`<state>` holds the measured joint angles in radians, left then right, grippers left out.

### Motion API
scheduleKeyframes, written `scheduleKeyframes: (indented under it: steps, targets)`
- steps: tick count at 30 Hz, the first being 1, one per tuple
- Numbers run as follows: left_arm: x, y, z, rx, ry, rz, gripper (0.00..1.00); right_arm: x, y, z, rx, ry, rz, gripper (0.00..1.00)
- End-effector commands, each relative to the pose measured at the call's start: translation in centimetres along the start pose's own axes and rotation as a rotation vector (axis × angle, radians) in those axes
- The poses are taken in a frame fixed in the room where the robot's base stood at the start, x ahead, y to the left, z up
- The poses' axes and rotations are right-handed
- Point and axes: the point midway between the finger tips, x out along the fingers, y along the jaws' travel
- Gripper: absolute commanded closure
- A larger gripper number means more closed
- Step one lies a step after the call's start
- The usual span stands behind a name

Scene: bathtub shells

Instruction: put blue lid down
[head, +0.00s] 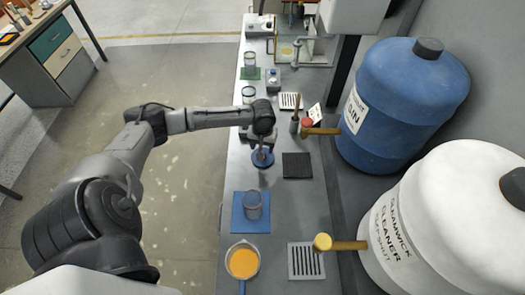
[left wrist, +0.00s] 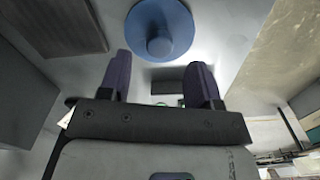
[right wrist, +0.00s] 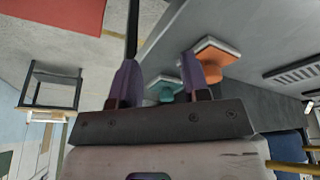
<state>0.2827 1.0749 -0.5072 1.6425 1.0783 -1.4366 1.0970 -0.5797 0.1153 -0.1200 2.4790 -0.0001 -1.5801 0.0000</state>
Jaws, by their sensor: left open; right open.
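The blue lid (head: 262,158) is a round disc with a knob, lying on the grey counter beside a dark square mat. It also shows in the left wrist view (left wrist: 160,30), knob towards me, just beyond the fingertips. My left gripper (left wrist: 162,62) is open, with nothing between its fingers. In the head view, my left gripper (head: 263,148) is over the lid and partly hides it. My right gripper (right wrist: 160,72) is open and empty in the right wrist view and does not show in the head view.
A dark mat (head: 297,165) lies right of the lid. Nearer stand a glass jar (head: 252,205) on a blue mat (head: 236,222) and a pan of orange liquid (head: 243,263). Large blue (head: 385,110) and white (head: 445,225) barrels with taps line the right side.

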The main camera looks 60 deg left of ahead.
Motion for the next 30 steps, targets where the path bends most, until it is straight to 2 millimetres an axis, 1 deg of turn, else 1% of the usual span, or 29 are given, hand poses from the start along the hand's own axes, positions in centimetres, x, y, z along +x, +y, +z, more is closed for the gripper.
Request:
scheduleKeyframes:
  steps: [1,6,12,15,20,30]
  targets:
    - [-1.2,0.0,0.0,0.001,0.002,0.001,0.42,-0.3,0.1,-0.1,-0.001,0.000,0.001,0.57]
    - [-4.1,0.0,0.0,0.000,0.001,0.001,0.42,-0.6,0.2,-0.1,-0.007,-0.001,0.005,0.57]
    - [-6.3,0.0,0.0,0.000,0.000,0.000,0.42,-0.8,0.3,-0.2,-0.009,-0.001,0.007,0.57]
    - [-7.0,0.0,0.0,-0.001,-0.001,0.000,0.37,-0.9,0.3,-0.2,-0.009,-0.001,0.007,0.57]
    - [-7.3,0.0,0.0,-0.001,-0.001,0.000,0.37,-0.9,0.2,-0.2,-0.007,0.000,0.006,0.57]
    - [-7.3,0.0,0.0,-0.001,-0.001,0.000,0.37,-0.9,0.0,-0.3,0.000,0.001,0.000,0.57]
